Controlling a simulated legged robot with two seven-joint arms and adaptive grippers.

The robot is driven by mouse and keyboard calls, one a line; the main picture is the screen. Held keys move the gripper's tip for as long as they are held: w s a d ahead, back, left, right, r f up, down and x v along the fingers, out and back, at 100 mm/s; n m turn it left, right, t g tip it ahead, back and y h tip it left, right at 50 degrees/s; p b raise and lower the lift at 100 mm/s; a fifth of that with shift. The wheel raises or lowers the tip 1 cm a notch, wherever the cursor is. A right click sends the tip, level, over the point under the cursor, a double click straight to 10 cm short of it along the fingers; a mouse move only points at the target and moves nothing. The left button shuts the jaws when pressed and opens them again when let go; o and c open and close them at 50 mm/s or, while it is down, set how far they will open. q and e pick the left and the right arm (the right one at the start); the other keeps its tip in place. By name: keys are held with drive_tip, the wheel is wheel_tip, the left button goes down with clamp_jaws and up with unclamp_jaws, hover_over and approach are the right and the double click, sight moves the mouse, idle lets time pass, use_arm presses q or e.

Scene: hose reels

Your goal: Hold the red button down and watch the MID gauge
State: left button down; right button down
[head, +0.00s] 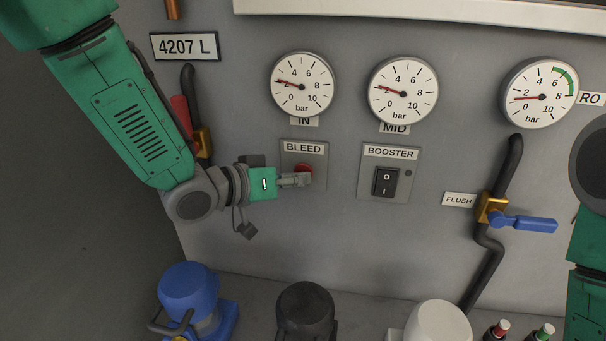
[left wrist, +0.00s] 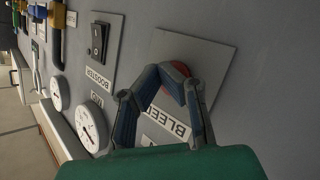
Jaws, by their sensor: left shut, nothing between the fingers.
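The red button (head: 304,169) sits on the BLEED plate under the IN gauge. My left gripper (head: 306,180) is shut with nothing between its fingers, its tips at the button's face. In the left wrist view the fingertips (left wrist: 180,84) cover part of the red button (left wrist: 178,67); they look in contact, but how far it is pressed cannot be told. The MID gauge (head: 403,91) has its red needle pointing left, near 2 bar. It also shows in the left wrist view (left wrist: 91,126), too small to read. My right gripper is out of view.
The IN gauge (head: 302,85) also reads near 2 bar; the right gauge (head: 539,93) reads a little under 2. The BOOSTER switch (head: 386,181) is right of the BLEED plate. A blue FLUSH valve handle (head: 525,223) is further right. Pumps (head: 188,291) stand below.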

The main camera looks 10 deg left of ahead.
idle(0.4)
use_arm(q)
drive_tip(key=shift+s, duration=0.95)
drive_tip(key=shift+s, duration=2.5)
